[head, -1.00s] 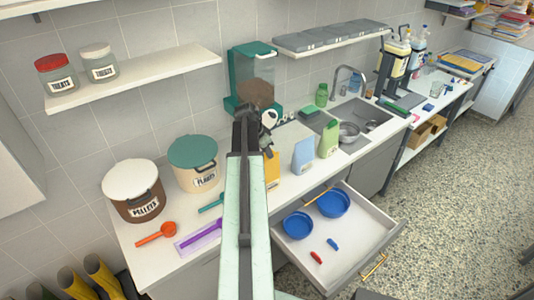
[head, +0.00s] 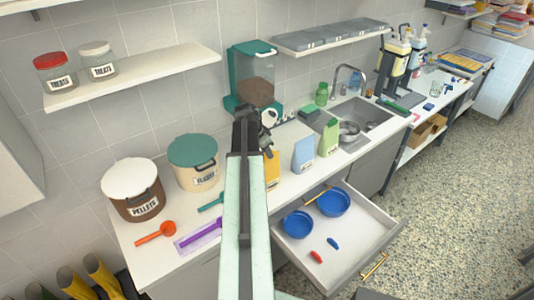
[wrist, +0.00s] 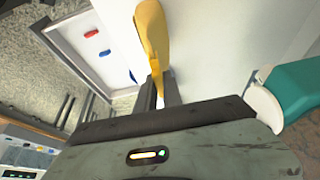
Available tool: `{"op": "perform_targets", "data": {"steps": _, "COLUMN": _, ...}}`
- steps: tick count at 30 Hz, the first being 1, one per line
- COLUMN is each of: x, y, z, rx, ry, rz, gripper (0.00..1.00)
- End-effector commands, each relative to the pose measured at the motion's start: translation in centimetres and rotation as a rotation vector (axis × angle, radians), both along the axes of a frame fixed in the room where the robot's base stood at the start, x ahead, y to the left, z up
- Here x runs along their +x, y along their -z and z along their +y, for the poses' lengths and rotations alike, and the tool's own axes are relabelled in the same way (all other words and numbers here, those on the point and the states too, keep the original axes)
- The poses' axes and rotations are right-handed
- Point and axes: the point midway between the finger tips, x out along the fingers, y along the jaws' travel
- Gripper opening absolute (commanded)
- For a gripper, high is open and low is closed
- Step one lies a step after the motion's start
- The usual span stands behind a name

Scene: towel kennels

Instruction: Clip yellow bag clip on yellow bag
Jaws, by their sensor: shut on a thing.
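The yellow bag (head: 272,170) stands on the counter, partly hidden behind my arm in the head view. My gripper (wrist: 161,92) is above the counter, close over the bag in the head view. In the wrist view a yellow shape runs down between the dark fingers, which are shut on the yellow bag clip (wrist: 156,64). Clip and bag are hard to tell apart there, so I cannot tell whether they touch. The clip is hidden in the head view.
A blue bag (head: 303,155) and a green bag (head: 329,138) stand to the right. The open drawer (head: 365,238) below holds blue bowls, a red clip (head: 316,257) and a blue clip (head: 332,243). A teal dispenser (head: 240,65) stands behind; bins and scoops are left.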

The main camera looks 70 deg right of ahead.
Motion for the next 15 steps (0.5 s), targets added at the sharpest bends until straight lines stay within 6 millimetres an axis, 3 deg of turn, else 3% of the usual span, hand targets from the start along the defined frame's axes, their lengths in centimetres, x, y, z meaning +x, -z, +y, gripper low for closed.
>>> {"op": "perform_targets", "data": {"steps": 13, "x": -0.02, "y": 0.22, "z": -0.01, "rx": 0.000, "ry": 0.000, "rz": 0.000, "gripper": 0.00}}
{"op": "perform_targets", "data": {"steps": 14, "x": -0.02, "y": 0.22, "z": -0.01, "rx": 0.000, "ry": 0.000, "rz": 0.000, "gripper": 0.19}}
{"op": "perform_targets", "data": {"steps": 15, "x": -0.02, "y": 0.22, "z": -0.01, "rx": 0.000, "ry": 0.000, "rz": 0.000, "gripper": 0.30}}
